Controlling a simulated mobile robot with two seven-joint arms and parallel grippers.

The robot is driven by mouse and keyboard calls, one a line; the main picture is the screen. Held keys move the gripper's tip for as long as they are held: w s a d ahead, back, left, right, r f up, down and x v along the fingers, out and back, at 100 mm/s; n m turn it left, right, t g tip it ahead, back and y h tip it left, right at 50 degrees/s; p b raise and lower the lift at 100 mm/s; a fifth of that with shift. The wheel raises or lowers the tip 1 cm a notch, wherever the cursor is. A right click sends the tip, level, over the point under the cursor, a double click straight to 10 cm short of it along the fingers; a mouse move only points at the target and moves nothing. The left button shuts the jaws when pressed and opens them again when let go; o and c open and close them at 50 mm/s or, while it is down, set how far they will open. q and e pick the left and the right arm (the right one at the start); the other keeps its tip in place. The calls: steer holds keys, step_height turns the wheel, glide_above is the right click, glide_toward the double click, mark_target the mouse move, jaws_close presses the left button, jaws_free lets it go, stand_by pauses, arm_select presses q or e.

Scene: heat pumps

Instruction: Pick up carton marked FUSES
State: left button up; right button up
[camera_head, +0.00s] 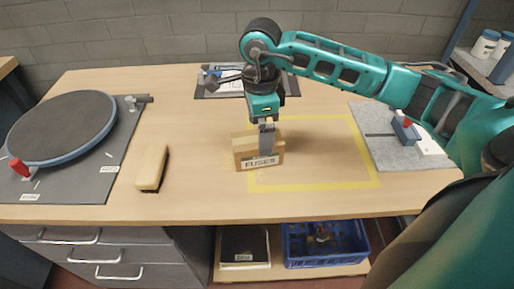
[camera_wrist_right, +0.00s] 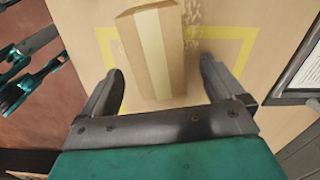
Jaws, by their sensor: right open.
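The carton marked FUSES (camera_head: 246,161) is a small brown box with a pale label on its front, standing on the wooden table near the middle. My right gripper (camera_head: 266,150) points down at the carton and covers part of it in the head view. In the right wrist view the carton (camera_wrist_right: 153,50) shows its top with a pale tape strip. The two fingers of my right gripper (camera_wrist_right: 162,85) are apart, with the carton's near end between or just beyond them. I cannot tell how far down they reach beside it. My left gripper is not in view.
A yellow taped rectangle (camera_head: 315,188) lies on the table right of the carton. A wooden-backed brush (camera_head: 152,168) and a round turntable (camera_head: 62,125) are to the left. A grey mat (camera_head: 385,150) is at right; a blue crate (camera_head: 325,243) sits below.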

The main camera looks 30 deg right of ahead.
steer(key=shift+s+a+f, duration=0.1)
steer(key=shift+f, duration=2.7)
steer(key=shift+c, duration=0.3)
steer(key=shift+r, duration=0.1)
steer(key=c, duration=1.1)
steer(key=shift+c, duration=0.2)
